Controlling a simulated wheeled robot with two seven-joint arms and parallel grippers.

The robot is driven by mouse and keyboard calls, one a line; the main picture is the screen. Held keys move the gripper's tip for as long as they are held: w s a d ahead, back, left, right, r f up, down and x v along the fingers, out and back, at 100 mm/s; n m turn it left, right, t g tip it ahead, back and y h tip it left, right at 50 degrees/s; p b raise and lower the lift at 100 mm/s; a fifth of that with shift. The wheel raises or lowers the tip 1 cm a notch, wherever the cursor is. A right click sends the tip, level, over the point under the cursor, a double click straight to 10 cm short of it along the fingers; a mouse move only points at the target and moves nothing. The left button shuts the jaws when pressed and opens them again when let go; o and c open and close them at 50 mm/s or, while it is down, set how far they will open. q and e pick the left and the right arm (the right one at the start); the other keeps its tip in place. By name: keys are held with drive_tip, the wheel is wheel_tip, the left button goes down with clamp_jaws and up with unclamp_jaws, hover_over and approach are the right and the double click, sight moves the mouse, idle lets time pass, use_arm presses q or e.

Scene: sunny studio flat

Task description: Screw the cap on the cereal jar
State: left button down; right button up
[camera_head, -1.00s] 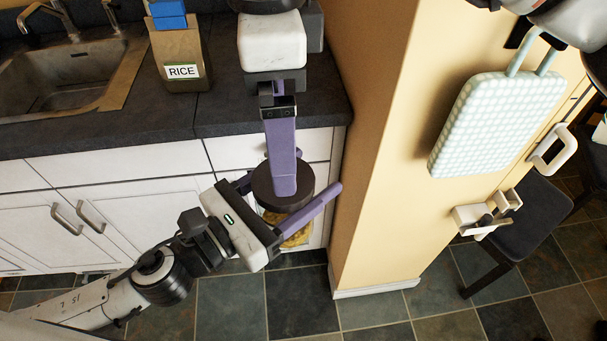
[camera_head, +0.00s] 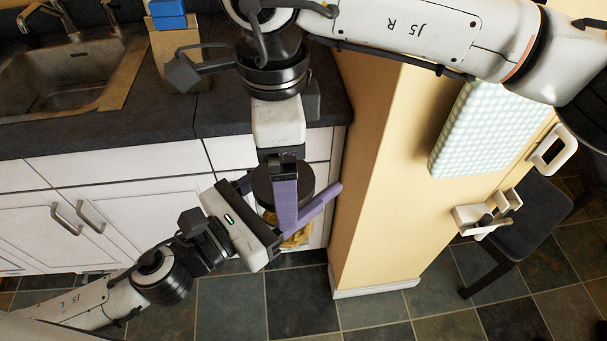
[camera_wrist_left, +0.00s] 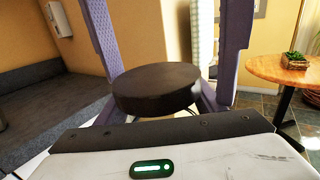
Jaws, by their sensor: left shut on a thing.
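The cereal jar (camera_head: 296,239) shows as a strip of yellow contents below its dark round cap (camera_head: 262,187), in front of the white cabinets. The cap sits level on top and shows as a wide dark disc in the left wrist view (camera_wrist_left: 155,90). My left gripper (camera_head: 318,174) is shut on the jar, below the cap. My right gripper (camera_head: 285,205) comes down from above, with one purple finger in front of the cap. Its other finger is hidden in the head view, so its grip on the cap is unclear.
A cream wall (camera_head: 375,190) stands close on the right, with a checked board (camera_head: 485,130). A dark chair (camera_head: 540,215) is farther right.

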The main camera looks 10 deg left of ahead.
drive_tip(key=c, duration=1.1)
drive_tip(key=o, duration=1.2)
wheel_tip(320, 180, up, 12)
